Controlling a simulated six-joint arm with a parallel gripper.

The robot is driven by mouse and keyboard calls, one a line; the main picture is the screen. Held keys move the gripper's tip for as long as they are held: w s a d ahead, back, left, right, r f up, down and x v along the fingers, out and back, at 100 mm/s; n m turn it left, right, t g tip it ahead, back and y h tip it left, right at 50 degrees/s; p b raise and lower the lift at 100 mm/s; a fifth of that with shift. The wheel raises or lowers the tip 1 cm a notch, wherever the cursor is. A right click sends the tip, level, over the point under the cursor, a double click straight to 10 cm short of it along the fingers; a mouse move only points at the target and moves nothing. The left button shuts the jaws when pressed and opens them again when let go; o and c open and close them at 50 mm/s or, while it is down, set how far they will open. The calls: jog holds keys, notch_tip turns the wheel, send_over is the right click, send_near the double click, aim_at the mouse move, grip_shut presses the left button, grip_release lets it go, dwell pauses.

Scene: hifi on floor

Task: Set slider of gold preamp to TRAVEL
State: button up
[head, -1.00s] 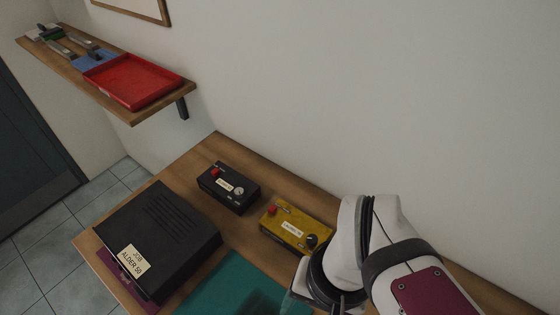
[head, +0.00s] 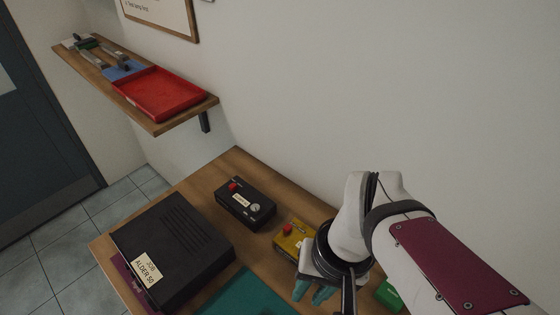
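The gold preamp (head: 289,238) is a small yellow box with a red knob (head: 288,229) and a white label, on the wooden table near the wall. Its right part is hidden behind my arm, and I cannot make out a slider or a TRAVEL mark. My gripper (head: 318,292) is in front of and right of the preamp, over the table, mostly hidden by my wrist. Only teal fingertip parts show, so its opening cannot be judged.
A black box (head: 246,203) with a red knob and a dial stands left of the preamp. A large black case (head: 175,245) labelled "JOB ALDER 50" fills the table's left. A teal mat (head: 245,295) lies in front, a green object (head: 389,294) right. A wall shelf (head: 160,127) holds a red tray (head: 165,92).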

jog(key=w+n, duration=0.2)
jog(key=w, duration=0.2)
jog(key=w+a+f+n, duration=0.1)
jog(key=w, duration=0.3)
jog(key=w+n+t, duration=0.1)
jog(key=w+n, duration=0.1)
jog(key=w, duration=0.2)
jog(key=shift+w+a+f+n, duration=0.15)
jog(key=shift+w+f+n, duration=0.15)
jog(key=shift+w+f, duration=0.1)
grip_shut()
jog(key=n+t, duration=0.1)
jog(key=n, duration=0.5)
send_over(288, 228)
jog(key=w+a, duration=0.2)
notch_tip(288, 228, down, 6)
jog(key=shift+d+f, duration=0.1)
jog(key=shift+d, duration=0.05)
jog(key=shift+y, duration=0.3)
jog(key=x, duration=0.9)
jog(key=shift+f, duration=0.15)
jog(key=shift+s+d+f, duration=0.15)
jog(key=shift+s+d, duration=0.3)
jog(key=shift+d, duration=0.05)
jog(key=shift+s+d+f, duration=0.15)
jog(key=shift+s+d, duration=0.3)
jog(key=shift+d, duration=0.1)
jog(key=shift+s+d, duration=0.35)
